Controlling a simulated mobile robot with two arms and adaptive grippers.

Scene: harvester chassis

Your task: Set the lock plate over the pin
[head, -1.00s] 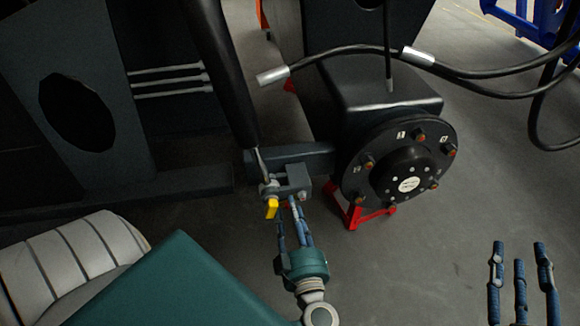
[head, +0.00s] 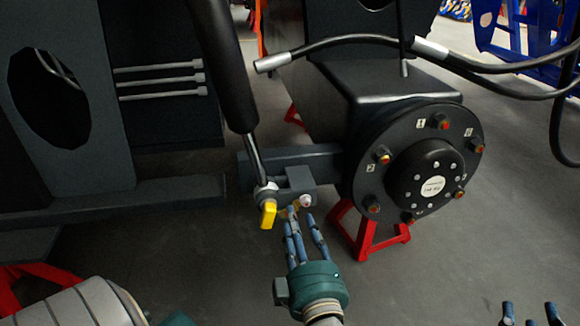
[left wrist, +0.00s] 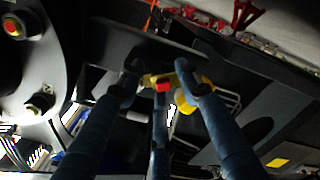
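A yellow tab (head: 268,214) hangs below the lower end of the cylinder rod, at the left of a dark bracket (head: 298,180). A pale round pin end (head: 305,201) shows on the bracket's near face. My left gripper (head: 298,217) reaches up from below, its blue fingertips at the bracket beside the tab. In the left wrist view, a small yellow bar with a red part (left wrist: 162,85) lies between the fingertips; I cannot tell whether they clamp it. A larger yellow piece (left wrist: 186,100) is partly behind a finger. My right gripper (head: 530,314) shows only separated fingertips at the bottom right.
A large bolted hub (head: 432,185) stands close right of the bracket, above a red stand (head: 367,237). The black cylinder (head: 222,60) comes down from above. Hoses (head: 350,40) cross the upper right. Grey floor is open at the lower right.

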